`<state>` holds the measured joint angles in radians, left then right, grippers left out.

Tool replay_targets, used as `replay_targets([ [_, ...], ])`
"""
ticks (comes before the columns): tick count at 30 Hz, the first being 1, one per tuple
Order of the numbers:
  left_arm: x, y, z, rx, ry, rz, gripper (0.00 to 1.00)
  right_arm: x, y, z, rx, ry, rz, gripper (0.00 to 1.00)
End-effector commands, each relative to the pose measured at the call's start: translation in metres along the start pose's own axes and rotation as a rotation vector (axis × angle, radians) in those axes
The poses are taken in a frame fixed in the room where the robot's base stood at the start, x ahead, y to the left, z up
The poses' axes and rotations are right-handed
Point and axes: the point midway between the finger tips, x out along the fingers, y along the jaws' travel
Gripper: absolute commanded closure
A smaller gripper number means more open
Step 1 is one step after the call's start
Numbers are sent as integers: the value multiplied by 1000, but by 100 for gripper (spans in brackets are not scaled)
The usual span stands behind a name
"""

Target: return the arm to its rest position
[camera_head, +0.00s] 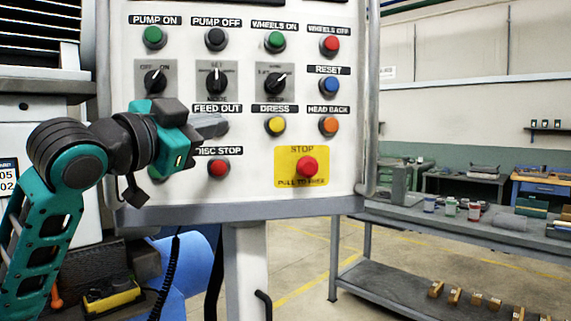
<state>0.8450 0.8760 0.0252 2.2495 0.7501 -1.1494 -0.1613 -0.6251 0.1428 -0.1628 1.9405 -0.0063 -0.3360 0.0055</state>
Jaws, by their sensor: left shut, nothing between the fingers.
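My left arm comes in from the lower left, teal and black. My left gripper (212,125) is shut and empty. It is in front of the control panel (345,120), over the button beside the FEED OUT label, and hides most of that button. I cannot tell whether the fingertips touch the panel. The arm also covers part of the button at the panel's lower left. My right gripper is not in view.
The panel has several coloured buttons, three rotary switches and a red STOP button (307,167) on yellow. Grey machine parts stand at the left. A grey workbench (400,213) with small jars stands at the right. Open floor (300,255) lies between.

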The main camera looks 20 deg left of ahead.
Motion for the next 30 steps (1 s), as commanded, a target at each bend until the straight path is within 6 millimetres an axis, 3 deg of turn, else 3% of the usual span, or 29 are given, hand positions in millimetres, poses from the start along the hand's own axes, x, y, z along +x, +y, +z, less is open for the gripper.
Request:
replay_targets([
  [5, 4, 4, 6, -10, -6, 7, 100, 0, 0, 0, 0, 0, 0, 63],
  [8, 16, 21, 28, -47, -30, 30, 100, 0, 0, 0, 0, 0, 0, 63],
  [13, 42, 84, 107, -167, -117, 91, 100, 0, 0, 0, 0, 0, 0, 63],
  [17, 45, 146, 176, -262, -199, 127, 100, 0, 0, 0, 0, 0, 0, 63],
  [23, 10, 250, 276, -386, -346, 172, 100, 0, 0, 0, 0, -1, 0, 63],
  [26, -24, 304, 318, -439, -425, 191, 100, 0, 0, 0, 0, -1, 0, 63],
  [30, -88, 377, 363, -503, -538, 219, 100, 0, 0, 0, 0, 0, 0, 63],
])
